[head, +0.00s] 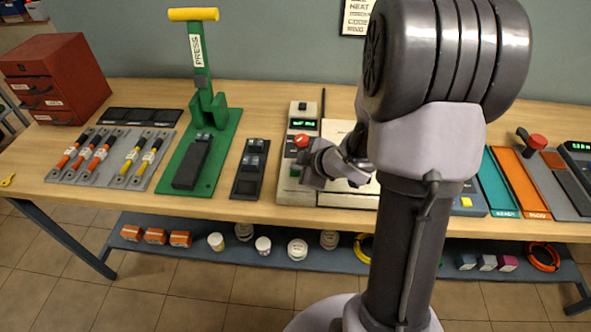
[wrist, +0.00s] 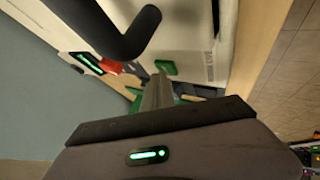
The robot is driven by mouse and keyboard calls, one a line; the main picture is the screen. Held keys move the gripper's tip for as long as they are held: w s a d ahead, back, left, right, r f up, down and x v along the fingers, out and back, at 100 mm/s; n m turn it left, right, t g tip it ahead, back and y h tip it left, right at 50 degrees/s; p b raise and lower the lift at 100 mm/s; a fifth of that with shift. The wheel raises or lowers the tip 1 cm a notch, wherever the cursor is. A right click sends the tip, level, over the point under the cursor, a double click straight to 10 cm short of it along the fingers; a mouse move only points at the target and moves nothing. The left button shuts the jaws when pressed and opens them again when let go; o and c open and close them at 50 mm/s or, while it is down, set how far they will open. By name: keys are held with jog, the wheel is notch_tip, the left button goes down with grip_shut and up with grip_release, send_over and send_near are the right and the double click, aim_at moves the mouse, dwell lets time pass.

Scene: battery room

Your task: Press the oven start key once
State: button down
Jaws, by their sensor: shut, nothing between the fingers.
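The oven is a cream-coloured unit (head: 330,197) in the middle of the bench. Its front shows a lit green display (head: 303,124), a red knob (head: 301,141) and a small green key (head: 295,172). In the wrist view the green key (wrist: 166,68) lies just beyond the fingertips, with the red knob (wrist: 110,67) and display (wrist: 86,63) to its left. My gripper (head: 308,178) is shut and empty, close to the green key; its fingers (wrist: 158,80) show in the wrist view. I cannot tell whether they touch the key. No lettering on the key is readable.
A black curved handle (wrist: 130,38) stands close to the fingers in the wrist view. Left of the oven are a dark module (head: 250,168) and a green press (head: 205,160). Coloured trays (head: 520,180) lie to the right. My arm hides part of the oven.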

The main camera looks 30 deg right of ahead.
aim_at(298, 173)
jog(key=shift+r+p, duration=0.8)
jog(key=shift+r, duration=0.05)
notch_tip(298, 173, up, 5)
jog(key=p, duration=0.5)
jog(key=shift+r, duration=0.1)
jog(key=s+a+r+m+g+h+b, duration=0.1)
jog(key=s+r+m+h, duration=0.35)
jog(key=r+m, duration=0.5)
jog(key=s+a+r+m+g+y, duration=0.1)
jog(key=s+a+r+m+y, duration=0.1)
jog(key=s+a, duration=0.6)
jog(key=s+a+r+m+g+y+b, duration=0.1)
jog(key=s+a+r+m+y, duration=0.2)
jog(key=s+a, duration=0.6)
jog(key=shift+s+r, duration=0.15)
jog(key=shift+s, duration=0.2)
